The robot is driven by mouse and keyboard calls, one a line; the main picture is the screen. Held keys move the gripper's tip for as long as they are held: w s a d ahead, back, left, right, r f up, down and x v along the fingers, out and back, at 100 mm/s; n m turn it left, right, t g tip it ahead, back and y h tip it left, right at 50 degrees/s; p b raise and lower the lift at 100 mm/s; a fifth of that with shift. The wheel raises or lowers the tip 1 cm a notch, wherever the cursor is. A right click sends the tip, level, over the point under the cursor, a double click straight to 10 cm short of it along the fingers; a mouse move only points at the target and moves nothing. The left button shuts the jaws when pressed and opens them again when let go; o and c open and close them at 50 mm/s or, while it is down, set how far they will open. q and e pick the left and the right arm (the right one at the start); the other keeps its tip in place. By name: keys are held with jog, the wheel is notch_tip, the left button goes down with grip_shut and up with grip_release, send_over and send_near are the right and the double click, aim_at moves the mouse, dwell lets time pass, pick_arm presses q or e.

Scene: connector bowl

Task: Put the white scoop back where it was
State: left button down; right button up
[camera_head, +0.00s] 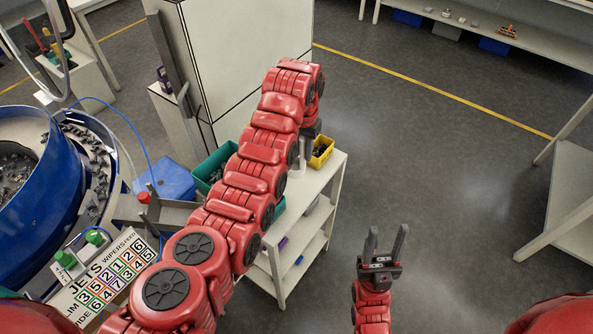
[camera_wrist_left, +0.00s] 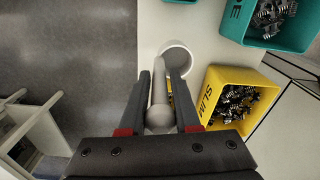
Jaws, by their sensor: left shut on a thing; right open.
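The white scoop (camera_wrist_left: 158,92) shows in the left wrist view, with its pale handle between the two fingers of my left gripper (camera_wrist_left: 160,98). The gripper is shut on it. A white round open cup (camera_wrist_left: 178,58) stands just beyond the fingertips, on the pale cart top. The handle's far end appears close to the cup's left side; whether they touch, I cannot tell. In the head view my left arm hides most of the scoop and its gripper. My right gripper (camera_head: 384,245) is open and empty, over the floor right of the cart.
On the cart (camera_head: 330,178), a yellow SLIM bin (camera_head: 321,152) is right of the gripper. Teal bins (camera_head: 212,166) stand on the same top; they and the yellow bin hold small dark parts. A blue bowl feeder (camera_head: 50,190) is at left. Floor right of the cart is clear.

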aim_at(302, 168)
pick_arm(q)
jog(key=shift+s+d+f, duration=0.1)
jog(key=shift+s+f, duration=0.05)
jog(key=shift+f, duration=0.55)
jog(key=shift+f+p, duration=0.3)
jog(key=shift+f, duration=0.05)
notch_tip(302, 168, down, 4)
jog(key=shift+r+p, duration=0.1)
jog(key=shift+p, duration=0.7)
jog(key=c, duration=0.6)
grip_release()
jog(key=shift+f, duration=0.2)
jog(key=shift+r, duration=0.15)
